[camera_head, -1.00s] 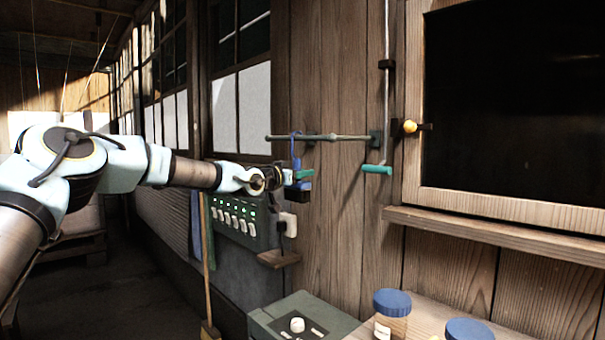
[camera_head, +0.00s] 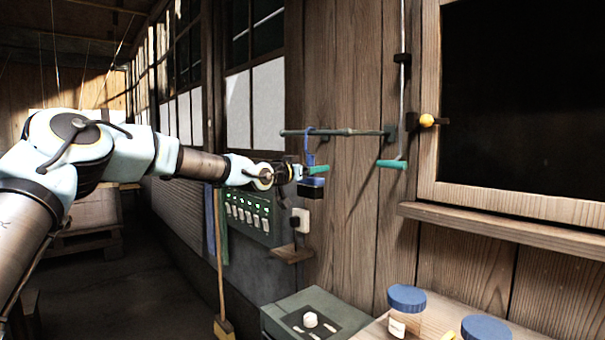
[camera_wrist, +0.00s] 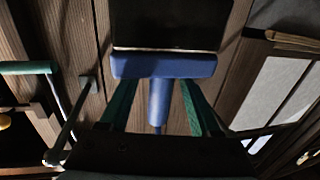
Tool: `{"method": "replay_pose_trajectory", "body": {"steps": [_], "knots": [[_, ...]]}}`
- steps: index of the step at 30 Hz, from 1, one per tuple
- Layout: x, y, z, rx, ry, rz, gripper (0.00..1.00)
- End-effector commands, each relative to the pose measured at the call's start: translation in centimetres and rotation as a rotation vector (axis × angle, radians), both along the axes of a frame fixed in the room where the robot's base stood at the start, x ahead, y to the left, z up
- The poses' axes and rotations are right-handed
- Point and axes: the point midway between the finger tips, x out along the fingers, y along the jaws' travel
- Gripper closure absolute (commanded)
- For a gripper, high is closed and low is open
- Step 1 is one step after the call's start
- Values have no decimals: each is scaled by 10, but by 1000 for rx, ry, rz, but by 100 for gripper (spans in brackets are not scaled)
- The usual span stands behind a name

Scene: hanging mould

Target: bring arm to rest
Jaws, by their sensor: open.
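The mould is a dark block (camera_head: 311,190) with a blue top edge and a blue hook (camera_head: 309,143) that rises to the wall rail (camera_head: 345,133). It hangs below the rail. In the wrist view the dark block (camera_wrist: 165,25), its blue edge (camera_wrist: 163,66) and a blue stem (camera_wrist: 158,103) show. My gripper (camera_head: 318,169) is at the mould, just below the rail. Its green fingers stand apart on either side of the blue stem in the wrist view (camera_wrist: 157,100), with gaps between. The top of the hook is hidden in the wrist view.
A green-handled crank (camera_head: 392,165) hangs right of the rail. A switch panel (camera_head: 247,212) and a small wooden shelf (camera_head: 292,255) are below my arm. A grey box (camera_head: 310,318) and blue-lidded jars (camera_head: 406,300) stand at the front. The floor at left is open.

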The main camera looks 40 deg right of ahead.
Motion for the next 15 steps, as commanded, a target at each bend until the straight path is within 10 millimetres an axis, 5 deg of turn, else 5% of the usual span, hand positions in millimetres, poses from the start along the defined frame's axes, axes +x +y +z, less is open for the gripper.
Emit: {"method": "replay_pose_trajectory", "body": {"steps": [9,15], "knots": [[-7,64,-4,1,-3,3,36],[-11,86,-2,0,-1,2,36]]}}
